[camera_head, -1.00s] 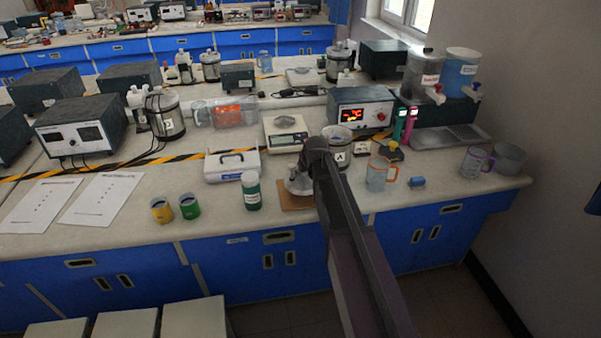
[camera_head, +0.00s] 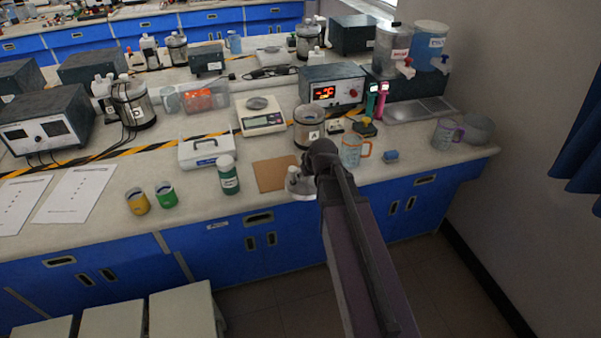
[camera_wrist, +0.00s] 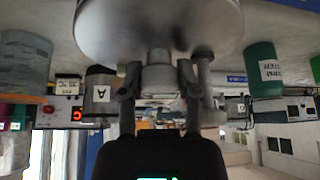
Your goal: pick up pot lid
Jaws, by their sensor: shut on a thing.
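The pot lid (camera_wrist: 160,22) is a grey metal disc with a short knob (camera_wrist: 158,72), seen at the top of the wrist view. My gripper (camera_wrist: 160,82) is shut on the knob, with one finger on each side. In the head view the lid (camera_head: 297,184) shows at the counter's front edge, partly hidden by my arm. It looks held clear of the brown board (camera_head: 276,174), which lies bare behind it.
A metal pot labelled A (camera_head: 308,128) stands behind my arm. A clear mug with an orange handle (camera_head: 351,151) is close on the right. Floor space is open before the cabinets.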

